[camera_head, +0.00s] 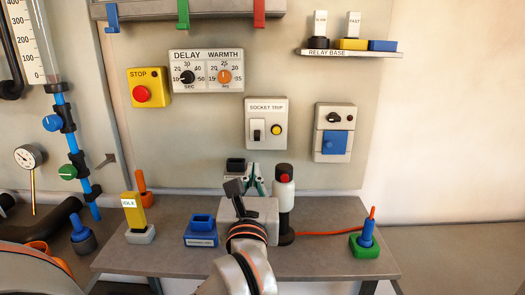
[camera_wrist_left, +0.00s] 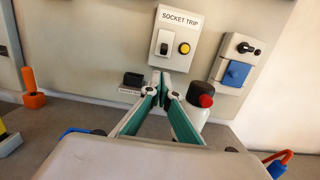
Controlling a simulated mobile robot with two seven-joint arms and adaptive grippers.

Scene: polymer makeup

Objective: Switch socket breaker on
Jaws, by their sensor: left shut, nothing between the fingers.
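The panel labelled SOCKET TRIP (camera_head: 281,108) is on the back wall. The wrist view also shows the switch (camera_wrist_left: 164,42) and button (camera_wrist_left: 184,48); I cannot tell the switch's on or off state. My left gripper (camera_head: 256,180) is below the panel, pointing at the wall. In the wrist view its green fingers (camera_wrist_left: 160,80) meet at the tips, shut and empty, below the switch and apart from it. My right gripper is not in view.
A blue-covered panel (camera_head: 335,143) is to the right; the STOP box (camera_head: 158,75) and DELAY/WARMTH dials (camera_head: 206,70) are up left.

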